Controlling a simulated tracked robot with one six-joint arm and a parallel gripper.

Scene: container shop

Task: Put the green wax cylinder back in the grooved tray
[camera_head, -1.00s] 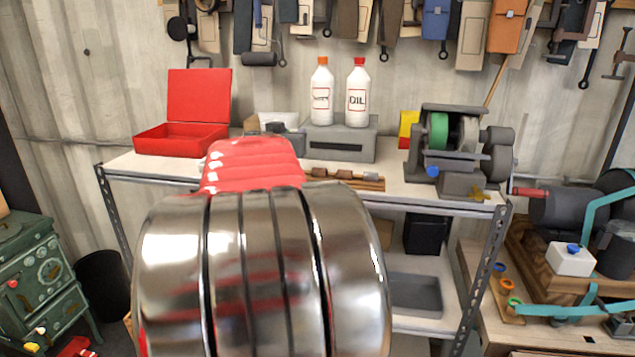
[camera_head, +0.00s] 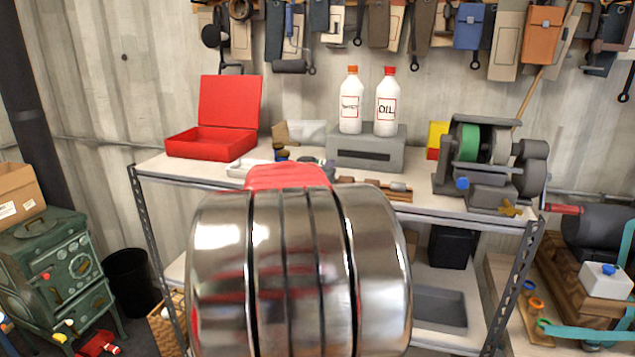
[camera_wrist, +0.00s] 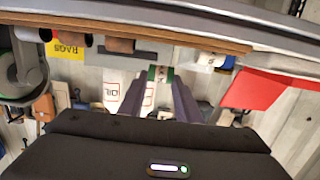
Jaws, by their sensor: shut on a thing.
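In the wrist view, which is upside down, my gripper (camera_wrist: 158,76) has its two dark fingers close together around a small green piece with a pale part, which I take to be the green wax cylinder (camera_wrist: 152,72). Its far side is hidden, and it overlaps a white bottle behind it. In the head view my arm hides the gripper and the cylinder. The wooden grooved tray (camera_head: 399,195) lies on the bench top, just right of my arm, with brown and pale cylinders in it. Its left part is hidden. Brown cylinders also show in the wrist view (camera_wrist: 120,46).
An open red box (camera_head: 210,143) is at the bench's left. Two white bottles stand on a grey block (camera_head: 366,151) behind the tray. A grinder machine (camera_head: 490,165) is at right, beside a yellow rag box (camera_head: 437,139). A white tray (camera_head: 243,169) lies left of my arm.

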